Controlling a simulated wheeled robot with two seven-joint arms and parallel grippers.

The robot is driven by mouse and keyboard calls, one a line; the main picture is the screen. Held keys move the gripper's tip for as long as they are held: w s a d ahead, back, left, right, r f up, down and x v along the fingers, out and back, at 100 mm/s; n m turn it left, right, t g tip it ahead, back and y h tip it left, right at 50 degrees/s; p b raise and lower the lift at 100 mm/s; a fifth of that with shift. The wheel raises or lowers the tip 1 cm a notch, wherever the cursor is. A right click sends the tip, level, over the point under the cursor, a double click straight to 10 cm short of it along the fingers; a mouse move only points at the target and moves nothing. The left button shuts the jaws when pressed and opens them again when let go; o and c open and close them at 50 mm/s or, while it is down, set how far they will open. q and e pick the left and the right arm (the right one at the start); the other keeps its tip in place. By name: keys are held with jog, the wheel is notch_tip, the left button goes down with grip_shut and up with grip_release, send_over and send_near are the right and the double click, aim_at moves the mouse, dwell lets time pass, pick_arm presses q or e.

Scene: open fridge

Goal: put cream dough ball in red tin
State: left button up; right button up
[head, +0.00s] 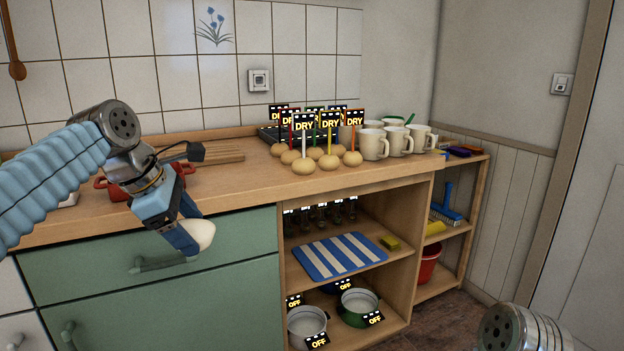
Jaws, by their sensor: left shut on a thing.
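My left gripper (190,238) is shut on a cream dough ball (202,232), low in front of the counter's front edge and the green drawer. The ball shows pale between the fingertips. A red container with side handles (112,189), which may be the red tin, sits on the counter behind my left wrist. My arm hides much of it, and I cannot see inside it. Part of my right arm shows at the bottom right; its gripper is out of the picture.
Several tan balls (304,166) with sticks and "DRY" signs stand mid-counter. White mugs (374,145) stand to their right. A slatted wooden board (215,152) lies behind the gripper. Open shelves hold a striped mat (340,256) and pots (307,322). A red bucket (429,264) stands right.

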pick_arm(q)
notch_tip(320, 180, down, 15)
jog(key=w+d+m+g+h, duration=0.1)
jog(key=w+m+g+h, duration=0.15)
jog(key=m, duration=0.45)
jog(key=s+f+m+g+y, duration=0.1)
jog(key=s+f+m, duration=0.3)
jog(key=f, duration=0.9)
jog(key=s+f+m+g+y, duration=0.2)
jog(key=s+f+m+g, duration=0.2)
jog(key=f+m, duration=0.4)
notch_tip(320, 180, down, 6)
jog(key=shift+s+f+g, duration=0.1)
jog(key=shift+s+g, duration=0.25)
jog(key=shift+s, duration=0.25)
